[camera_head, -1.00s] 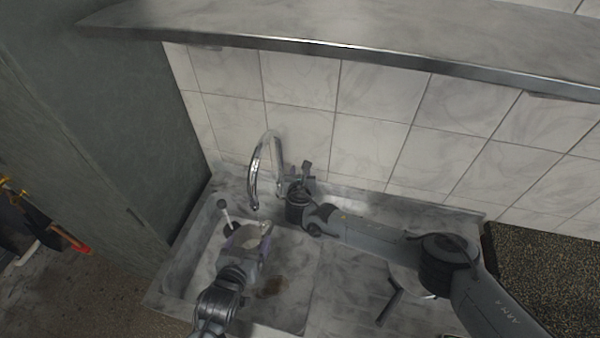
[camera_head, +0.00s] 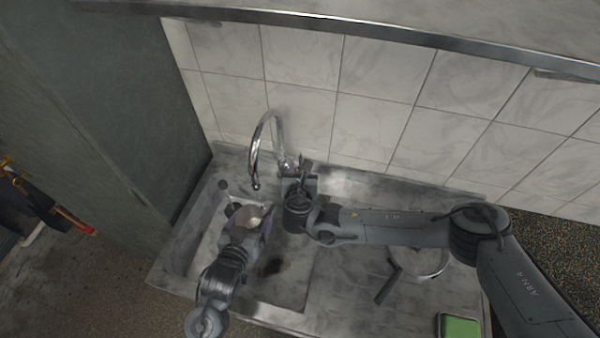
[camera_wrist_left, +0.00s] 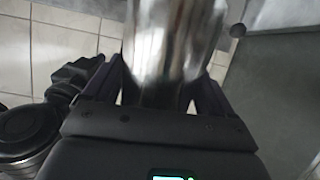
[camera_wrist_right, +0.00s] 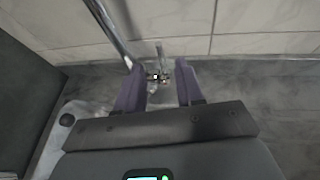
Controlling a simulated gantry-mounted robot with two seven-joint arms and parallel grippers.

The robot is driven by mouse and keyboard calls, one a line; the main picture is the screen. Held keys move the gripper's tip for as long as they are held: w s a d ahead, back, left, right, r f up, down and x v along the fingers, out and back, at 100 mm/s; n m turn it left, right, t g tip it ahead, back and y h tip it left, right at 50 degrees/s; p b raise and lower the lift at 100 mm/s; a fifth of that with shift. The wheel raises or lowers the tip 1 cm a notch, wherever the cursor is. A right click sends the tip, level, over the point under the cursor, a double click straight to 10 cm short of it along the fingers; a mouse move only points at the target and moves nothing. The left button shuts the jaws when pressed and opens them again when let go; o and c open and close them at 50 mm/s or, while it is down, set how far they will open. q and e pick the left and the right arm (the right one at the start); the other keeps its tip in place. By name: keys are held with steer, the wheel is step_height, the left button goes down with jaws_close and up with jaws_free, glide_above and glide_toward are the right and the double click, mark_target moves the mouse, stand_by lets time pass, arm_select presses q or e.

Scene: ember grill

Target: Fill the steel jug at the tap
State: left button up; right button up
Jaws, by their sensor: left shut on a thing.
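The steel jug (camera_head: 252,214) is at the sink, its mouth just below the spout end in the head view. It fills the top of the left wrist view (camera_wrist_left: 168,45). My left gripper (camera_head: 248,232) is shut on the jug. The chrome tap (camera_head: 254,155) arches over the sink from the back ledge; I cannot make out water. My right gripper (camera_head: 302,180) is at the tap's base. In the right wrist view its fingers (camera_wrist_right: 160,88) are apart and empty, with the tap's small lever (camera_wrist_right: 160,60) showing beyond, between them. I cannot tell whether they touch it.
The sink (camera_head: 290,290) has a dark drain patch on its floor. A pan (camera_head: 430,262) and a green sponge (camera_head: 459,326) lie on the right. A tiled wall (camera_head: 300,55) closes the back.

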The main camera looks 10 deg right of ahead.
steer(key=shift+v, duration=1)
